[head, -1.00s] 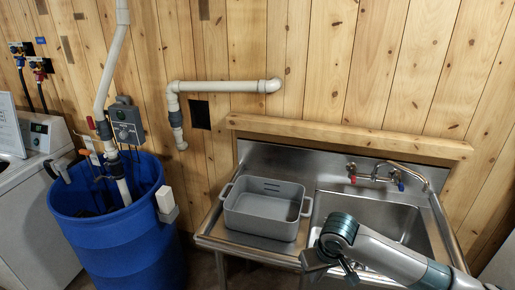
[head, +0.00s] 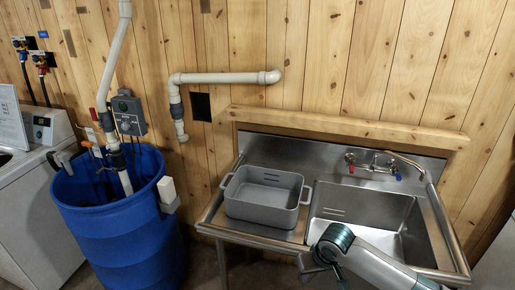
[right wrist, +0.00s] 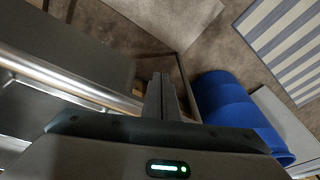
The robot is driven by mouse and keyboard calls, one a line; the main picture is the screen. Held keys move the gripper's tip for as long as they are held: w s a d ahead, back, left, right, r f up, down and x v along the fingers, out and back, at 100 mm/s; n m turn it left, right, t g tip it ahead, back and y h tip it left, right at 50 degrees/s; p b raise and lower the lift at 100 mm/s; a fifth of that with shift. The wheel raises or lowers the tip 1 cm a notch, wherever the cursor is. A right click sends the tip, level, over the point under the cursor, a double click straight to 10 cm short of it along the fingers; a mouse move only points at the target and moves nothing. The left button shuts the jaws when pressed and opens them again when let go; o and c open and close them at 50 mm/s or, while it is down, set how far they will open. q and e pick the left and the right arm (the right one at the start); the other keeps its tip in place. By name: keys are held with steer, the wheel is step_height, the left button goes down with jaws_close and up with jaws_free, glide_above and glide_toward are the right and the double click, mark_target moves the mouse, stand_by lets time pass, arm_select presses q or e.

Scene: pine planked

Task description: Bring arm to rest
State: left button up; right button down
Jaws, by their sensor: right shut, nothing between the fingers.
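My right arm (head: 365,262) comes in at the lower right of the head view, in front of the sink's near edge. Its gripper (head: 318,272) is at the arm's left end, low in the picture and partly hidden by the wrist. In the right wrist view the two fingers (right wrist: 161,85) lie together, shut with nothing between them. They point past the steel sink's front rim, over the brown floor. My left gripper is in neither view.
A steel sink (head: 375,212) with a tap (head: 375,163) stands against the plank wall. A grey tub (head: 262,207) sits on its left drainboard. A blue barrel (head: 120,235) and a white washer (head: 30,215) stand to the left. Brown floor (right wrist: 215,48) shows between sink and barrel.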

steer(key=s+d+f+m+t+b, duration=0.1)
steer(key=d+f+b, duration=0.15)
steer(key=f, duration=1.15)
steer(key=s+d+f+b, duration=0.1)
steer(key=s+f+b, duration=0.15)
steer(key=f, duration=1.05)
steer(key=s+d+f+b, duration=0.2)
steer(key=s+d+f, duration=0.1)
steer(key=s+f, duration=0.5)
steer(key=s+d+f+b, duration=0.2)
steer(key=s+f, duration=0.3)
steer(key=f, duration=0.6)
steer(key=s+f+g+b, duration=0.1)
steer(key=s+f, duration=0.4)
steer(key=s, duration=0.7)
steer(key=s+d+f+g+h+b, duration=0.1)
steer(key=s+f, duration=0.5)
steer(key=s, duration=0.6)
steer(key=s+f+n+b, duration=0.1)
steer(key=s+f, duration=0.4)
steer(key=s, duration=0.7)
steer(key=shift+s+d+f+g+h+b, duration=0.3)
steer(key=shift+g+b, duration=0.1)
steer(key=shift+b, duration=0.3)
steer(key=shift+w, duration=0.1)
